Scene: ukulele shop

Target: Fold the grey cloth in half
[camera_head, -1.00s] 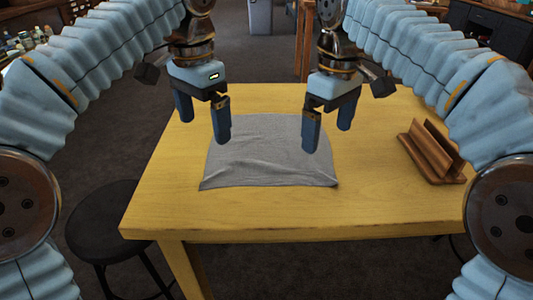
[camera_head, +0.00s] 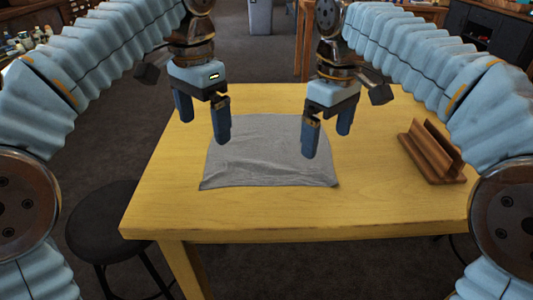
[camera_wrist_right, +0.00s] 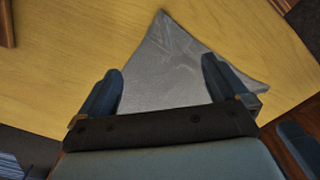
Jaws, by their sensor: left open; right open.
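The grey cloth (camera_head: 265,160) lies on the middle of the wooden table, slightly wrinkled, with its near edge spread wide. It also shows in the right wrist view (camera_wrist_right: 172,70), partly hidden by my right gripper. My left gripper (camera_head: 203,123) is open and empty over the cloth's left far side. My right gripper (camera_head: 327,128) is open and empty over its right far side; its two fingers also show apart in the right wrist view (camera_wrist_right: 160,88). Both grippers appear to be above the cloth, not holding it. The cloth's far edge is partly hidden behind the fingers.
The yellow wooden table (camera_head: 400,215) has bare room around the cloth. A brown slotted wooden stand (camera_head: 432,155) sits at the table's right. A black stool (camera_head: 105,222) stands at the left, beside the table. Shelves with bottles are at the far left.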

